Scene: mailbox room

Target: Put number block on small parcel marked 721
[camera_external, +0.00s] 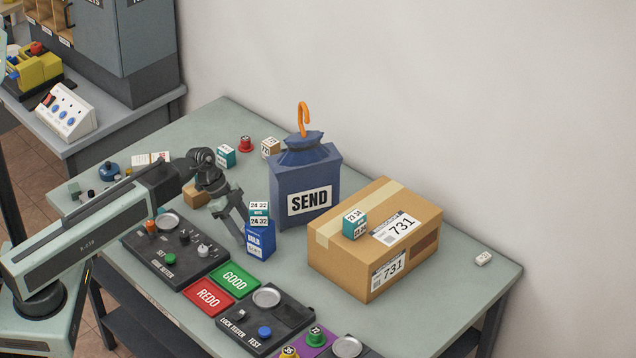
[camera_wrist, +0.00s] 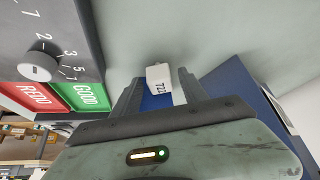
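A small blue parcel (camera_external: 262,238) stands upright on the table in front of the SEND bag. In the wrist view it is a blue patch (camera_wrist: 158,102) with a white label (camera_wrist: 160,80) reading 721. A teal and white number block (camera_external: 260,213), marked 24 32, sits on top of the parcel in the external view; it cannot be made out in the wrist view. My gripper (camera_external: 242,232) points down just left of the parcel. In the wrist view its fingers (camera_wrist: 158,90) are spread, with the parcel seen between them. Contact cannot be told.
The blue SEND bag (camera_external: 290,180) stands close behind. A large box (camera_external: 335,262) marked 731, with another number block (camera_external: 355,224) on it, is to the right. Green GOOD (camera_external: 236,280) and red REDO (camera_external: 208,297) pads lie in front. The table's right end is mostly clear.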

